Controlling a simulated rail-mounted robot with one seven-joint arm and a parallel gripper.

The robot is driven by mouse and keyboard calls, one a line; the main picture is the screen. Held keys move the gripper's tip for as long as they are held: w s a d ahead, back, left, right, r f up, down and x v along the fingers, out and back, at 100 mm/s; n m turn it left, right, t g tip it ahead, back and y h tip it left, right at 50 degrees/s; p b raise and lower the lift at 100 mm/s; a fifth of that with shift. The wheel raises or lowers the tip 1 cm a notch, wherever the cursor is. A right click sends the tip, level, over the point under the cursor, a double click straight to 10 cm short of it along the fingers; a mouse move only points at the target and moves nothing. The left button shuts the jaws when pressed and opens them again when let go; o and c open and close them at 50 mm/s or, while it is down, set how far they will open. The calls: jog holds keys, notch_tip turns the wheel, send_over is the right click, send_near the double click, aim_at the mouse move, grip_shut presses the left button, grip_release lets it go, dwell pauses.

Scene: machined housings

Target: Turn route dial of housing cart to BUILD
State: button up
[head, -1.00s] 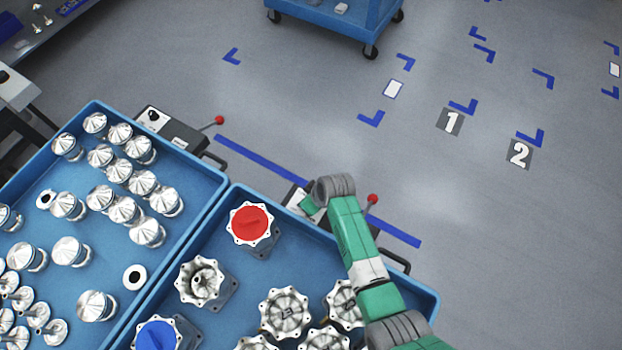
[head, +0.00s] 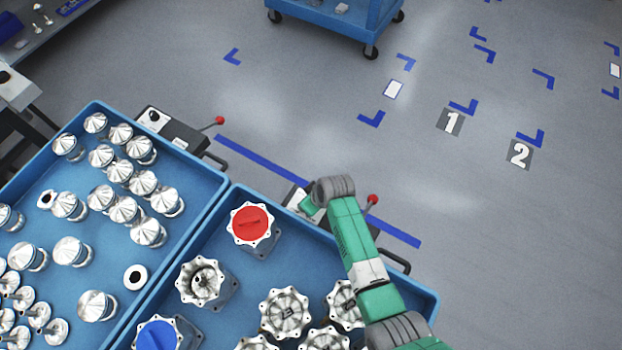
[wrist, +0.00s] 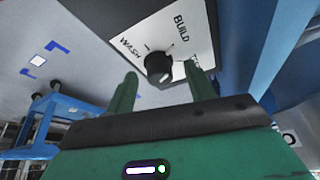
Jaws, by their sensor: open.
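The route dial (wrist: 159,68) is a round black knob on a white plate (wrist: 190,32) in the wrist view. The plate reads WASH to the left and BUILD at the upper right; a third label is mostly hidden behind the right finger. I cannot tell exactly where the knob's mark points. My gripper (wrist: 162,76) is open, its green fingers on either side of the knob; contact is not clear. In the head view the housing cart (head: 222,215) is a blue tray of housings. My arm hides most of its dial box (head: 297,197) and the gripper.
A lever with a red ball (head: 372,199) and a black handle (head: 396,262) stick out near my arm. A second blue cart (head: 215,180) with shiny metal parts stands left, with its own dial box (head: 165,128). The floor beyond is open up to another blue cart (head: 340,22).

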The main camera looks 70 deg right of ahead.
jog(key=p+v, duration=0.2)
jog(key=v, duration=0.5)
jog(key=shift+r, duration=0.25)
jog(key=shift+s, duration=0.1)
